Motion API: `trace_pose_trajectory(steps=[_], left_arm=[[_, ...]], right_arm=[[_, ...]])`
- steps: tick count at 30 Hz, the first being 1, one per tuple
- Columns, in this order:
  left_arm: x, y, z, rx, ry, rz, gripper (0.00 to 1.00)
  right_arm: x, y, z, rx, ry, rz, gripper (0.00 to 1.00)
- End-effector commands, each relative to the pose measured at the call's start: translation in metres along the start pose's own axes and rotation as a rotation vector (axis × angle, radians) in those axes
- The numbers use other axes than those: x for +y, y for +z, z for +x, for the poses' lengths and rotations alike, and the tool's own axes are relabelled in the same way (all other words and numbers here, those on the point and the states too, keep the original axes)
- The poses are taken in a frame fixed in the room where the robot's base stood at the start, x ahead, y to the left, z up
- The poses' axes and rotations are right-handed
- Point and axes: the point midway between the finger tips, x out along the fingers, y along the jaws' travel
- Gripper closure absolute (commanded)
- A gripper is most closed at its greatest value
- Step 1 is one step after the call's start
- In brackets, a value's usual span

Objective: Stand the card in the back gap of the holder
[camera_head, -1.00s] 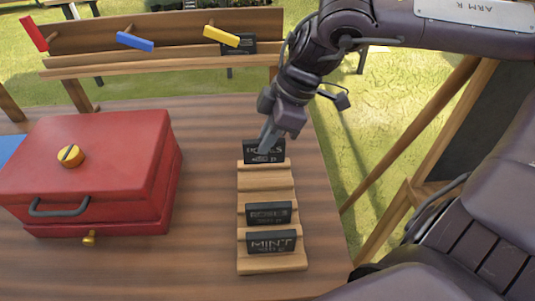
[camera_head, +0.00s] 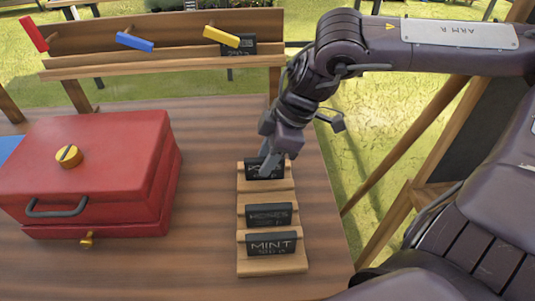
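The holder (camera_head: 290,265) is a light wooden stepped rack with cross gaps, standing on the table. A small black card (camera_head: 276,172) with pale lettering is upright at the back of it, its lower edge down at the back gap; whether it touches bottom is hard to tell. My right gripper (camera_head: 270,165) comes down from above and is shut on this card, with a finger across its front face hiding part of the lettering. My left gripper is not in view.
Two more black cards stand in the holder, a middle one (camera_head: 269,215) and a front one reading MINT (camera_head: 272,244). A red box (camera_head: 90,170) with a yellow knob stands left. A wooden rail (camera_head: 160,65) with coloured pegs runs along the back. Table between box and holder is clear.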

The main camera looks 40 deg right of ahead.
Motion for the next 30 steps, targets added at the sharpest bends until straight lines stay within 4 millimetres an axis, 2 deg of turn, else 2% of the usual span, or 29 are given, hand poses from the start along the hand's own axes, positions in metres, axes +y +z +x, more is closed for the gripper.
trace_pose_trajectory(steps=[11, 17, 21, 27, 30], left_arm=[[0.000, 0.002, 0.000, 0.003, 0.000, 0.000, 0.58], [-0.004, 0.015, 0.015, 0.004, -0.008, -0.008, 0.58], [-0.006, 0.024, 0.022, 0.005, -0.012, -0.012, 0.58], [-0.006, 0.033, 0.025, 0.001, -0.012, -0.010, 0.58], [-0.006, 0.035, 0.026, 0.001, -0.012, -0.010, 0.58]], right_arm=[[0.000, -0.002, -0.004, 0.000, 0.001, 0.000, 0.64], [0.001, -0.003, -0.035, 0.005, 0.006, -0.002, 0.64], [0.001, -0.003, -0.065, 0.005, 0.007, -0.002, 0.64], [0.001, -0.002, -0.102, 0.002, 0.004, 0.000, 0.64], [0.001, -0.002, -0.114, 0.000, 0.003, 0.000, 0.64]])
